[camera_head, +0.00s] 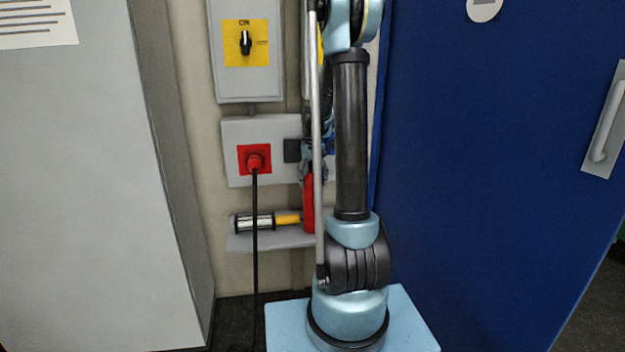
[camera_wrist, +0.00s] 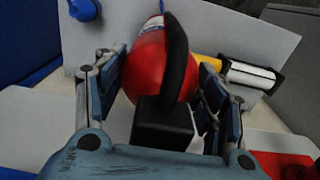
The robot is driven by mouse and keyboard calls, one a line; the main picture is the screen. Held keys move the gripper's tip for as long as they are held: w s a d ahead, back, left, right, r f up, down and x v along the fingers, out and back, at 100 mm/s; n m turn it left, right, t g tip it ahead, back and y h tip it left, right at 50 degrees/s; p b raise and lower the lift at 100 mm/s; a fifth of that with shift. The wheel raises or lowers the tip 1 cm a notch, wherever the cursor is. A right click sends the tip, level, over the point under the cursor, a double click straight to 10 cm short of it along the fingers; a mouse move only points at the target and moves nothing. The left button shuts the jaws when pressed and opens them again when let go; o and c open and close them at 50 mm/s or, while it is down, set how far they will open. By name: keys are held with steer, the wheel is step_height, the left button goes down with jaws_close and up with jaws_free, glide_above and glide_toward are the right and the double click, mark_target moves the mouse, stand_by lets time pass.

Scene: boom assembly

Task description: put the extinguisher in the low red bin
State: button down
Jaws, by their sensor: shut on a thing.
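The red extinguisher (camera_head: 309,204) stands over the grey wall shelf in the head view, partly hidden behind my arm. I cannot tell whether its base touches the shelf. In the wrist view the extinguisher (camera_wrist: 150,62) is between the two fingers of my gripper (camera_wrist: 162,82), with its black handle toward the camera. My gripper (camera_head: 308,162) is shut on it, and is mostly hidden by my arm in the head view.
A yellow and silver flashlight (camera_head: 264,221) lies on the grey shelf (camera_head: 262,239), left of the extinguisher. A red switch plate (camera_head: 254,159) with a hanging black cable is above. A blue door (camera_head: 500,180) is at right, a grey cabinet (camera_head: 80,190) at left.

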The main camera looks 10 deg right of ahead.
steer(key=shift+c, duration=1.8)
jaws_free()
